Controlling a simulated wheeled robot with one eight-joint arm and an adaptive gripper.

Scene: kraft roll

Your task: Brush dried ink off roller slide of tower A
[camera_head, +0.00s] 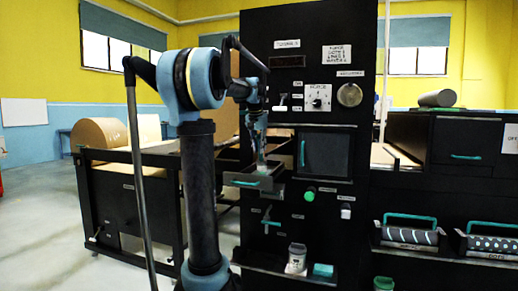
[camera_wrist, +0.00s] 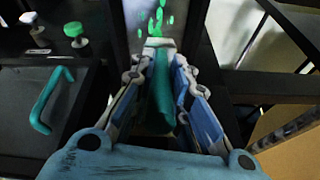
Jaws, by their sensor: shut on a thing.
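Tower A (camera_head: 320,25) is a tall black cabinet in the middle of the head view. Its roller slide (camera_head: 245,181) is pulled out at the left, with a teal handle on its front. My gripper (camera_wrist: 160,62) is shut on a teal-handled brush (camera_wrist: 160,95), between its blue fingers. The brush's pale head is at the grey metal surface of the slide, beside bright green ink spots (camera_wrist: 152,17). I cannot tell if the bristles touch it. In the head view my gripper (camera_head: 261,140) is just above the slide, and the brush is hard to make out.
A black door with a teal handle (camera_head: 303,153) and a green knob (camera_head: 309,195) are right of the slide. A jar (camera_head: 296,258) and teal block (camera_head: 323,270) stand on the low shelf. A brown paper roll (camera_head: 99,132) lies at left. Open floor is at far left.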

